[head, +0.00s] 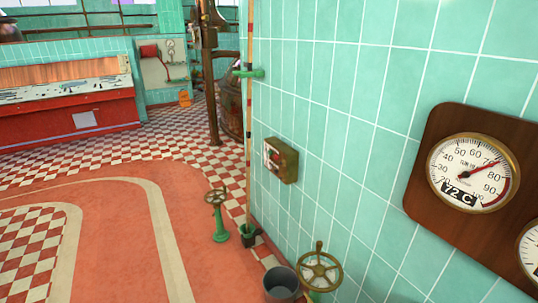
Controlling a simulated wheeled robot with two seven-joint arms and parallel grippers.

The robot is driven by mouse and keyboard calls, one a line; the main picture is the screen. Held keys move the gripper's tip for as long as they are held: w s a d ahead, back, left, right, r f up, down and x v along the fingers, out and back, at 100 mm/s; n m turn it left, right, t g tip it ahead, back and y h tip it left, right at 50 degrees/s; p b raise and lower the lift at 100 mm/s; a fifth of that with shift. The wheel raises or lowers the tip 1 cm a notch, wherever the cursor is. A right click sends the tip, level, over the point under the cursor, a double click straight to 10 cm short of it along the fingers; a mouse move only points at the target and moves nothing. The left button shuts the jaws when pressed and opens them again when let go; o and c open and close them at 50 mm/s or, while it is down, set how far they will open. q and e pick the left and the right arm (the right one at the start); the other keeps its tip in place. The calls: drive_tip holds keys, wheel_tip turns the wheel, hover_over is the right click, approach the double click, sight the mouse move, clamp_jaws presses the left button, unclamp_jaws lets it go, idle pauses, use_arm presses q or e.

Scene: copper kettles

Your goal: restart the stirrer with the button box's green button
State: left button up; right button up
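A small olive-brown box (287,161) is fixed to the green tiled wall right of the picture's middle, and it looks like the button box. Its front faces left and is seen at a steep angle. Red and pale marks show on that front, but I cannot make out a green button. The stirrer cannot be told for certain in this view. Neither of my grippers is in view.
The tiled wall (350,60) fills the right side, with a dial reading 72 C (468,172). Below stand a brass handwheel (319,271), a grey bucket (282,284) and a green valve post (220,232). The red floor (120,230) at left is clear.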

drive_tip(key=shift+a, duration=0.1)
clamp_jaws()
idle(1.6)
